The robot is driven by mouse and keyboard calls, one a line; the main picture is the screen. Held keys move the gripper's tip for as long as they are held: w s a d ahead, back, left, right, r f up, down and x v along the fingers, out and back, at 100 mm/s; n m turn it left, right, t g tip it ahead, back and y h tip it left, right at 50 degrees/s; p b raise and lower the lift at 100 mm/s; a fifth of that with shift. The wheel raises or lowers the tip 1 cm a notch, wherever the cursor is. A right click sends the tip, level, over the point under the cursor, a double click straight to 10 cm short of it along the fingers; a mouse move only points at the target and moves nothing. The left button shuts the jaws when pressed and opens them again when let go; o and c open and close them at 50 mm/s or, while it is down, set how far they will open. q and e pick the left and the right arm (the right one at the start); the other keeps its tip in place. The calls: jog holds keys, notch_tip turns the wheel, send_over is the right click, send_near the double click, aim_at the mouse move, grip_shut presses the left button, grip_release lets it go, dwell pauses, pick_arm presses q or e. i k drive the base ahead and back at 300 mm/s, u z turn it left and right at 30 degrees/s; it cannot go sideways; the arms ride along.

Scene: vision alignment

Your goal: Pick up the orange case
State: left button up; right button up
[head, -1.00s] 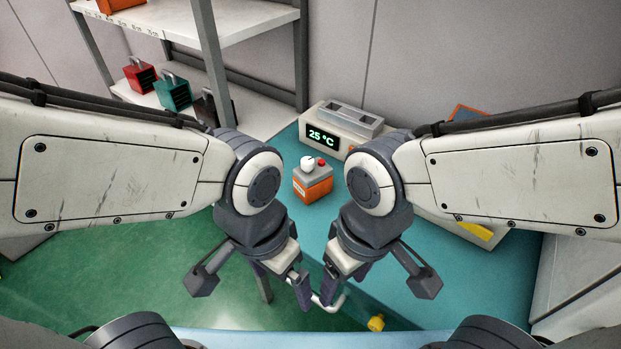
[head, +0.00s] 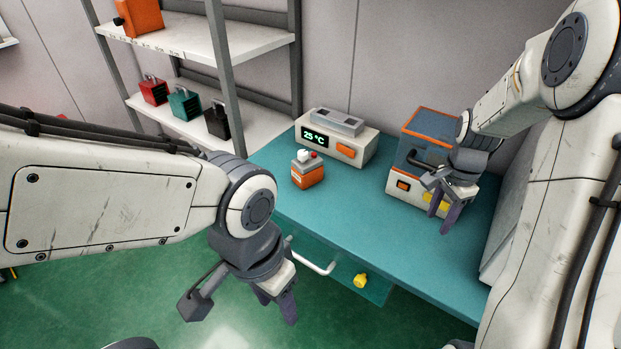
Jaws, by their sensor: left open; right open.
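An orange case (head: 140,17) stands on the upper shelf at the top left of the head view, its top cut off by the picture edge. A smaller orange box (head: 308,173) with a grey-white top, a white knob and a red button stands on the teal table. My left gripper (head: 276,304) is open and empty, pointing down over the green floor in front of the table. My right gripper (head: 444,213) is open and empty at the table's right side, in front of the white-and-orange device. Both grippers are apart from both orange things.
Red (head: 153,90), teal (head: 184,104) and black (head: 217,120) cases stand on the lower shelf (head: 190,127). A 25 °C display unit (head: 345,140) stands at the table's back. A blue-and-orange box (head: 425,127) sits on a white device (head: 400,186). The table's (head: 365,225) middle is clear.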

aim_at(309, 173)
jog(key=u, duration=0.05)
jog(key=k, duration=0.3)
jog(key=u, duration=0.15)
jog(key=i, duration=1)
jog(key=u, duration=0.6)
